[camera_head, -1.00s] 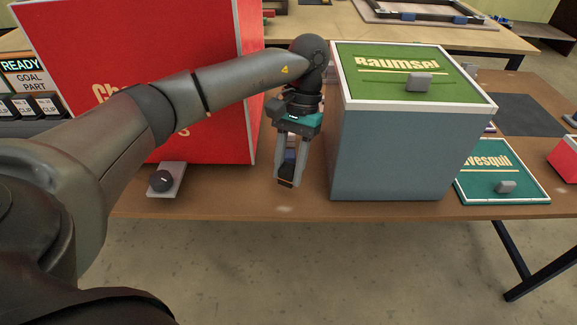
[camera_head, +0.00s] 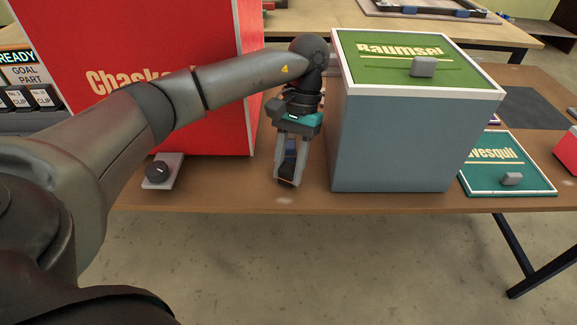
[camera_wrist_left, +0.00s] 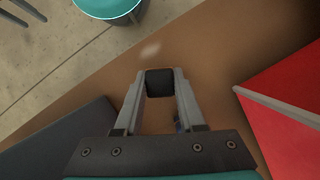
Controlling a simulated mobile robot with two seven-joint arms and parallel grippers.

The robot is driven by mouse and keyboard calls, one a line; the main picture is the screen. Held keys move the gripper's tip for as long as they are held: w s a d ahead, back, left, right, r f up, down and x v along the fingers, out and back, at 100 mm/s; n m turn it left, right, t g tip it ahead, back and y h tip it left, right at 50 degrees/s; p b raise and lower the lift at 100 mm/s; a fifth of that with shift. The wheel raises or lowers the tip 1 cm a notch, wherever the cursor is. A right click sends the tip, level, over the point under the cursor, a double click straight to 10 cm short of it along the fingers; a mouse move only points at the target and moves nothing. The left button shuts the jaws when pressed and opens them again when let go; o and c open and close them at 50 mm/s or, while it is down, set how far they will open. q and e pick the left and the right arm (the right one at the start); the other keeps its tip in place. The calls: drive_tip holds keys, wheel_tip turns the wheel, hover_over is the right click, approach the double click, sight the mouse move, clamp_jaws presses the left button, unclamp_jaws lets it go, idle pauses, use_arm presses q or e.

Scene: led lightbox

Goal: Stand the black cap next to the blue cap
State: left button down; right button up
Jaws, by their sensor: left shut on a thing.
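My left gripper (camera_head: 287,180) is between the red box and the green-topped box, fingers pointing down close to the table top. It is shut on the black cap (camera_wrist_left: 160,82), a small dark piece held between the fingertips in the left wrist view. In the head view the fingers partly hide the cap. A small blue thing (camera_head: 291,144) shows between the fingers in the head view; it may be the blue cap, mostly hidden. I cannot tell whether the black cap touches the table. My right gripper is not in view.
A tall red box (camera_head: 215,110) stands left, with a grey plate (camera_head: 175,175) bearing a black knob before it. A grey box with a green lid (camera_head: 395,140) stands close right. A teal panel (camera_head: 480,182) lies farther right. The table's front edge is near the gripper.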

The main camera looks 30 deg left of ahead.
use_arm(q)
drive_tip(key=shift+f+b, duration=0.6)
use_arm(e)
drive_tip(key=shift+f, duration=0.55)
use_arm(q)
drive_tip(key=shift+c, duration=2.1)
unclamp_jaws()
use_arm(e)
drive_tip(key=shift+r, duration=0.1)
